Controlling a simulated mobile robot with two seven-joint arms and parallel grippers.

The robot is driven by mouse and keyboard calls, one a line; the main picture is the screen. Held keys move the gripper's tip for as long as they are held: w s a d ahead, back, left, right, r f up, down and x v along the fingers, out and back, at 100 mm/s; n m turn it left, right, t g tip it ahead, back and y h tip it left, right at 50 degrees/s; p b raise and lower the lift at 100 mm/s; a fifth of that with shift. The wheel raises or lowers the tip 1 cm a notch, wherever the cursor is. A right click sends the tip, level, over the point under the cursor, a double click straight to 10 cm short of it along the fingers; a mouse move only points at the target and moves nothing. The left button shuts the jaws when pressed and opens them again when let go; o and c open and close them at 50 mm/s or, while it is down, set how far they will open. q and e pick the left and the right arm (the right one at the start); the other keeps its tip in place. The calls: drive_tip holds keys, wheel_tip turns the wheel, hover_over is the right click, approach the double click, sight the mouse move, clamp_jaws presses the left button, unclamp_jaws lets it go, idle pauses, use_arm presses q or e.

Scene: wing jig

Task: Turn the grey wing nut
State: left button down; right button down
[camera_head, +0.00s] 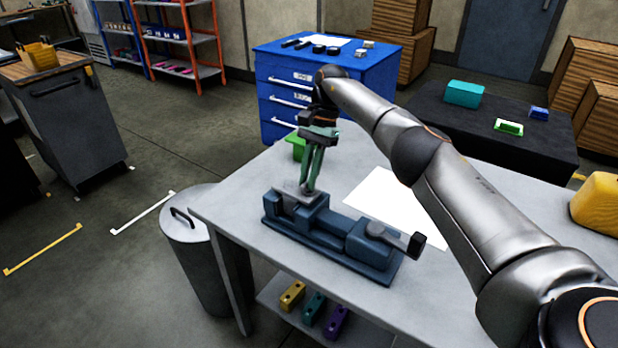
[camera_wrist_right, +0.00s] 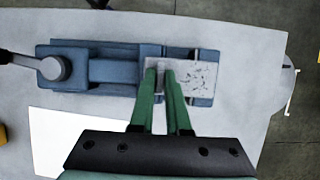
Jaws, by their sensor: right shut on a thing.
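A blue vise (camera_head: 330,233) sits on the grey table and also shows in the wrist view (camera_wrist_right: 115,70). A light grey speckled metal plate (camera_wrist_right: 198,76) lies at the vise's jaw end. My right gripper (camera_head: 307,188) points down at this plate from above, with its green fingers close together. In the wrist view the fingertips (camera_wrist_right: 161,76) are on either side of a small grey piece, which appears to be the grey wing nut (camera_wrist_right: 160,72). The gripper is shut on it. The fingers hide most of the nut, so its wings cannot be made out. My left gripper is not in view.
A white sheet (camera_head: 385,198) lies behind the vise, and a green block (camera_head: 296,146) stands near the table's far edge. The vise handle (camera_head: 415,243) sticks out to the right. A lidded bin (camera_head: 190,225) stands left of the table.

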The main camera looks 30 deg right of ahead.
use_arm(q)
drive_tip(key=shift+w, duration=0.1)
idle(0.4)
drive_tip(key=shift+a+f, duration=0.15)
use_arm(e)
drive_tip(key=c, duration=0.9)
unclamp_jaws()
drive_tip(key=shift+r, duration=0.1)
